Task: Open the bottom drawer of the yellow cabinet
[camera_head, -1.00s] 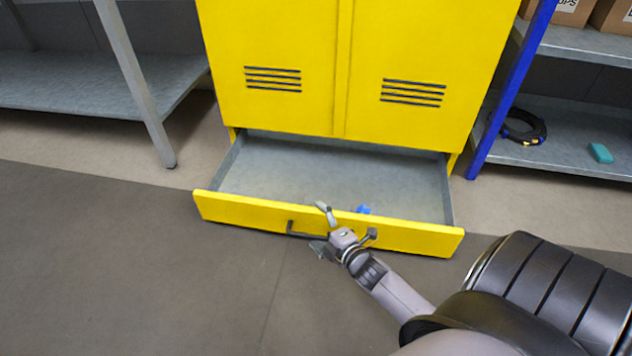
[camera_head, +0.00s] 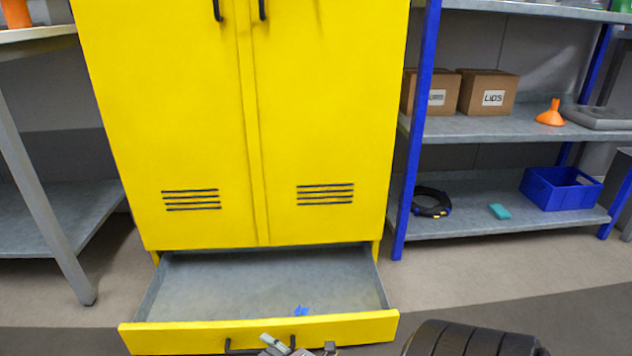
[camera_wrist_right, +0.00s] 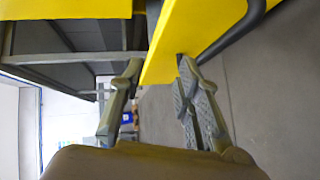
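The yellow cabinet (camera_head: 250,130) stands with its two doors shut. Its bottom drawer (camera_head: 205,336) is pulled well out, and the grey inside shows. A dark bar handle (camera_head: 228,346) is on the drawer front, partly hidden behind my right gripper (camera_head: 285,345) at the bottom edge of the head view. In the right wrist view the fingers of my right gripper (camera_wrist_right: 158,66) are apart, with the top edge of the yellow drawer front (camera_wrist_right: 178,45) between them. The handle (camera_wrist_right: 240,30) lies outside the fingers, at upper right. My left gripper is out of view.
A small blue thing (camera_head: 301,310) shows in the drawer near its front. Blue-posted shelves (camera_head: 470,128) on the right hold boxes, an orange funnel (camera_head: 550,113) and a blue bin (camera_head: 562,188). A grey table (camera_head: 35,190) stands on the left.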

